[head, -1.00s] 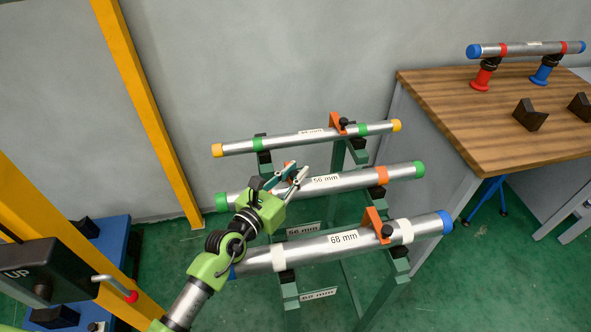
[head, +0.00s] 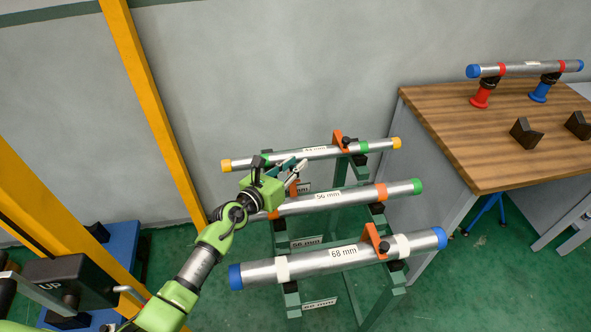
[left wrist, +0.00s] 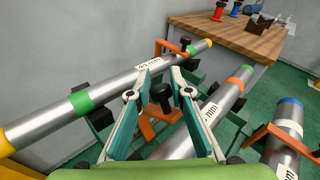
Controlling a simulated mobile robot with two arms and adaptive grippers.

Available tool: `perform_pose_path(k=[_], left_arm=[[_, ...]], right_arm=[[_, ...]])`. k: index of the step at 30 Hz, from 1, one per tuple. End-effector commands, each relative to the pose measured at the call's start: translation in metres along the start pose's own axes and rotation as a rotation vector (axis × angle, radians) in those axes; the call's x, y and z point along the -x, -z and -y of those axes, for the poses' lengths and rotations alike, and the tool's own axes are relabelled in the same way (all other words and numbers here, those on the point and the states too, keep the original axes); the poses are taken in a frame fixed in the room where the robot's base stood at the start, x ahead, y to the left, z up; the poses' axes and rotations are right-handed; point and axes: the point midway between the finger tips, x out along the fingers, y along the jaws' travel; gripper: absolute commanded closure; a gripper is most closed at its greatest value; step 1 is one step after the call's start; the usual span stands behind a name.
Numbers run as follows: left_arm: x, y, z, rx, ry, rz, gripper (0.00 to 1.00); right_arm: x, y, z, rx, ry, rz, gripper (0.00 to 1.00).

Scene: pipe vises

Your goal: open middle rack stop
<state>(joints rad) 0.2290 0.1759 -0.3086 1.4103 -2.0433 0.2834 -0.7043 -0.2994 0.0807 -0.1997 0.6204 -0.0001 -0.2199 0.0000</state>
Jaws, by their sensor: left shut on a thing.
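The middle rack's stop (head: 293,188) is an orange arm with a black knob. In the left wrist view the stop (left wrist: 158,122) is beside the middle pipe, on the far-pipe side, with its knob (left wrist: 160,93) between my fingers. My left gripper (head: 296,169) is shut on this stop, beyond the middle pipe; its fingers also show in the left wrist view (left wrist: 161,78). The middle pipe (head: 345,197), marked 56 mm with a green end cap, lies on the green rack (head: 337,232). My arm covers its left end. My right gripper is not in view.
The far pipe (head: 308,154), with yellow caps, lies close behind my left gripper; its orange stop (head: 340,138) is over it. The near 68 mm pipe (head: 315,262) has its orange stop (head: 373,237) over it. A wooden table (head: 450,120) stands right.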

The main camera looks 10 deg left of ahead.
Motion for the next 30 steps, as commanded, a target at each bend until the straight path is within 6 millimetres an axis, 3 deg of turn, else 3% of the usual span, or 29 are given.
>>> perform_pose_path(k=[14, 15, 17, 30], left_arm=[[-0.001, -0.0001, -0.0064, -0.006, -0.008, 0.0, 1.0], [-0.001, 0.0001, -0.0064, -0.006, -0.008, 0.0, 0.78], [-0.0009, 0.0004, -0.0063, -0.006, -0.008, -0.001, 0.65], [0.0047, 0.0007, -0.0036, -0.002, -0.003, -0.001, 0.65]], right_arm=[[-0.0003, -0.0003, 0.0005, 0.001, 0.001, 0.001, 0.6], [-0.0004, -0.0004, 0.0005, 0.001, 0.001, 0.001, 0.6], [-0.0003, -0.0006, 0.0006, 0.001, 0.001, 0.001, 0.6], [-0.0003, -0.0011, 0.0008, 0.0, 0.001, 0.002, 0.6]])
